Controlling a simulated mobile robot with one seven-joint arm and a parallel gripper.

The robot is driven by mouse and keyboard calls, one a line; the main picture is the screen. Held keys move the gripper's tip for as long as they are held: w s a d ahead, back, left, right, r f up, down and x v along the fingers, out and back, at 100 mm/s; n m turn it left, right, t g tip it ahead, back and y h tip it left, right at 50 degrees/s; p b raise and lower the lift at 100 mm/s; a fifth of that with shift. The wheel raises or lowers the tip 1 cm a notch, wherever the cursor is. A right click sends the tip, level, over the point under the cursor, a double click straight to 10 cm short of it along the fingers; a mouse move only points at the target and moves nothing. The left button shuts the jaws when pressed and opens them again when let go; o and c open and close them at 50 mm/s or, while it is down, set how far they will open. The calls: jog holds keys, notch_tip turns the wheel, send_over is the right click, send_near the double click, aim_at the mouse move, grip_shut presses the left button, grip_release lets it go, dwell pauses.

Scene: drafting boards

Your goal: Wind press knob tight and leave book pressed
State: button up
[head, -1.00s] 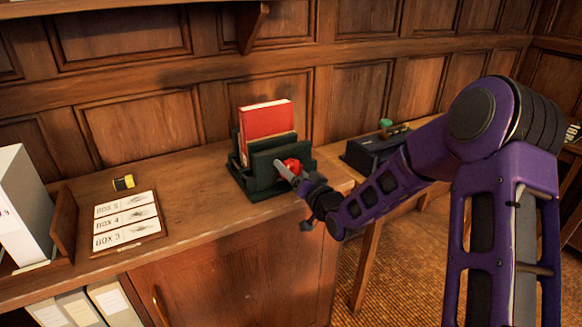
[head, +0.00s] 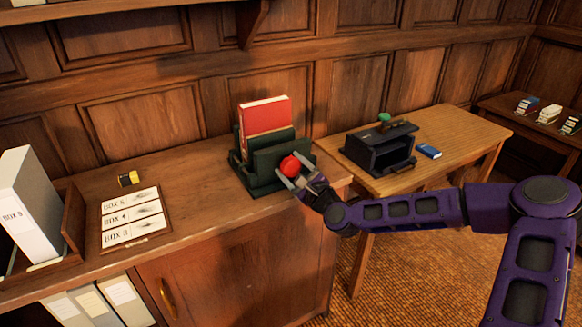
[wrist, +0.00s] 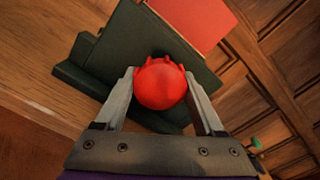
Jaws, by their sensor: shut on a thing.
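The dark green book press (head: 268,180) stands on the wooden cabinet top, with a red book (head: 265,115) upright between its plates. The red knob (head: 290,166) is on the press's front face. My gripper (head: 287,174) is at the knob, one finger on each side of it. In the wrist view the round, lobed red knob (wrist: 161,84) sits between the two grey fingers of my gripper (wrist: 162,90), with the green press (wrist: 125,50) behind it and the red book (wrist: 190,20) beyond. Whether the book is squeezed tight cannot be told.
A label board (head: 131,219) and a small yellow-black item (head: 128,179) lie left on the cabinet top. A grey box file (head: 35,205) stands at the far left. A side table (head: 450,135) at right holds a black open-fronted box (head: 380,150) and a blue book (head: 428,151).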

jog(key=m, duration=0.3)
jog(key=shift+m, duration=0.4)
jog(key=shift+b, duration=0.3)
jog(key=shift+m, duration=0.7)
jog(key=m+b, duration=0.1)
jog(key=m, duration=0.6)
jog(key=shift+m, duration=0.7)
jog(key=shift+m, duration=1.1)
jog(key=o, duration=1.3)
